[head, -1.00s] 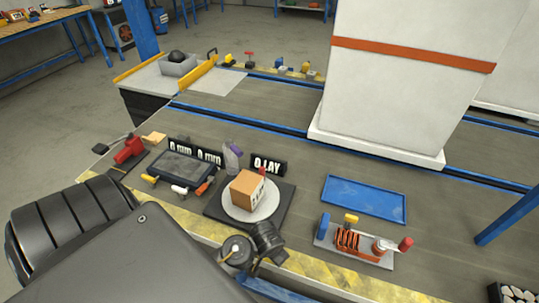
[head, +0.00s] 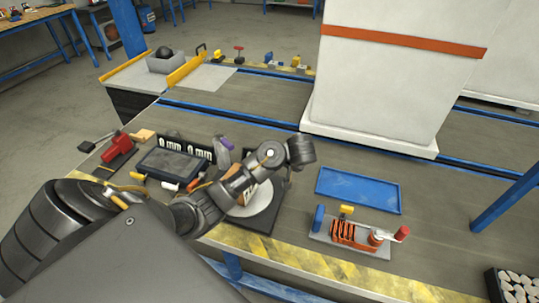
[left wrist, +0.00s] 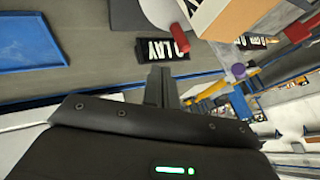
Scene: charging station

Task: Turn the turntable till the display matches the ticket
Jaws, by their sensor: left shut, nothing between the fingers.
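The turntable, a pale disc (head: 262,207) on a dark square base, is partly covered by my left arm in the head view. The brown carton (left wrist: 238,12) on it is mostly hidden there and is cut off at the top of the left wrist view. Another display reads "0 mm 0 mm" (head: 186,148). My left gripper (left wrist: 160,74) is shut and empty, its fingers apart from the carton. I cannot make out a ticket. My right gripper is not in view.
A dark tablet-like panel (head: 172,166) and small tools lie left of the turntable. A blue tray (head: 358,190) and a grey rack with orange parts (head: 350,236) stand to the right. A large white column (head: 385,90) rises behind. Bench between turntable and tray is clear.

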